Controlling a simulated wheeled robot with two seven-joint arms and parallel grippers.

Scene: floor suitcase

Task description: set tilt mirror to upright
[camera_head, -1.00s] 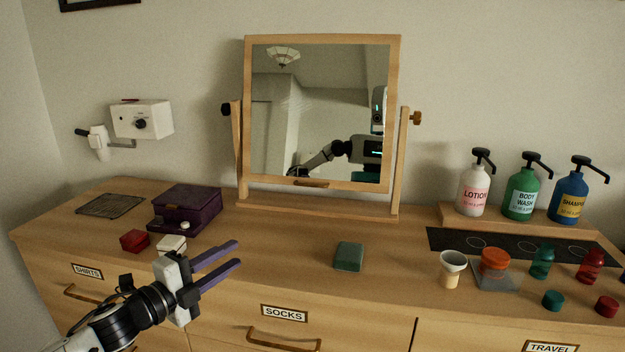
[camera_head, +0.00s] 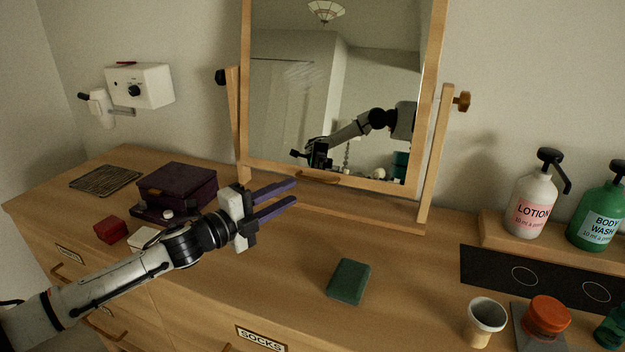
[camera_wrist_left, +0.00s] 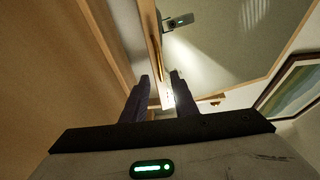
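The tilt mirror (camera_head: 285,105) has a square wooden frame hung between two posts on a wooden stand (camera_head: 345,208). A ceiling lamp and my arm show in its glass; its exact tilt is hard to judge. A small wooden handle (camera_head: 318,178) is at its bottom edge. A dark knob (camera_head: 221,77) is on the left post and a brown knob (camera_head: 462,101) on the right. My left gripper (camera_head: 296,192) is open and empty, in front of and below the mirror's lower edge. In the left wrist view, the gap between its fingers (camera_wrist_left: 161,78) faces the frame's edge. My right gripper is out of view.
A purple box (camera_head: 178,188), a red box (camera_head: 110,230) and a wire rack (camera_head: 105,180) are on the dresser at left. A green box (camera_head: 349,281) lies right of my gripper. A cup (camera_head: 484,322), an orange-lidded jar (camera_head: 547,315) and a lotion bottle (camera_head: 531,207) stand at right.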

